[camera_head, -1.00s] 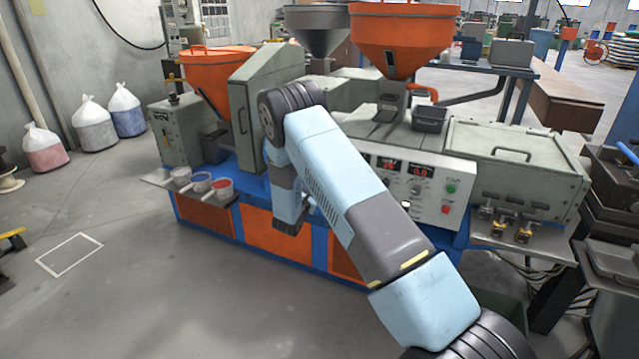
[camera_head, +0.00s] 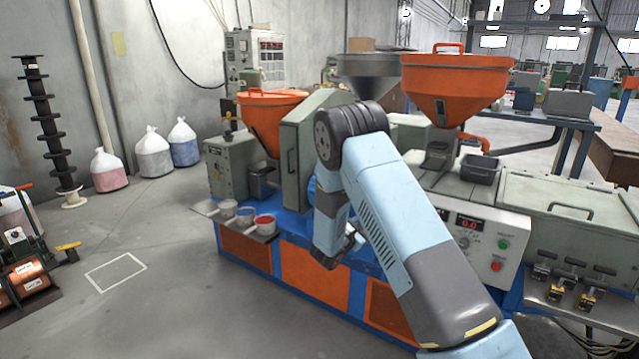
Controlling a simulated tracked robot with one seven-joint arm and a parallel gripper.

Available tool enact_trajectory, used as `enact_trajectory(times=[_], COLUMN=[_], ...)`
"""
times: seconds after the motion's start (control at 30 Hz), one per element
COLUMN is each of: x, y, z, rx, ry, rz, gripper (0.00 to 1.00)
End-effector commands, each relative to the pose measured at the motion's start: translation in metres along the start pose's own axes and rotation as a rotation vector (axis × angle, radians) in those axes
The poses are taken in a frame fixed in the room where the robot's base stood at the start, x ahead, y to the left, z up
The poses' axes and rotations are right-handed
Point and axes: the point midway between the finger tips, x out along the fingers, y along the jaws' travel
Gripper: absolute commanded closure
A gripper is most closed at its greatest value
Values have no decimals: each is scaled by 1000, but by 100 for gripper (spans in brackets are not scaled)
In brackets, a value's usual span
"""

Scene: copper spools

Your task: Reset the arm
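My light blue and grey arm reaches up from the lower right of the head view and bends at a dark joint near the middle. Its end points down in front of the machine. My gripper (camera_head: 332,262) is a small dark shape at that end, partly hidden by my own arm. Its fingers are too small and dark to tell whether they are open or shut. I see nothing clearly held in it.
A blue and orange machine (camera_head: 316,278) with orange hoppers (camera_head: 455,78) stands behind my arm. Small cups (camera_head: 265,222) sit on its left ledge. Copper spools (camera_head: 30,275) are at the far left, beside a black spool stack (camera_head: 42,120). Floor at lower left is clear.

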Motion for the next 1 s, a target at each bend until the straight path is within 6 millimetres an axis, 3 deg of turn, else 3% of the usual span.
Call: enact_trajectory(times=[0.03, 0.1, 0.5, 0.7, 1.0], x=[3, 5, -8, -28, -72], y=[-2, -8, -55, -82, -121], z=[23, 50, 184, 238, 304], rx=[33, 74, 330, 473, 701], ry=[-9, -19, -39, -29, 11], rz=[-45, -108, -452, -608, -820], gripper=[38, 38, 38, 38, 38])
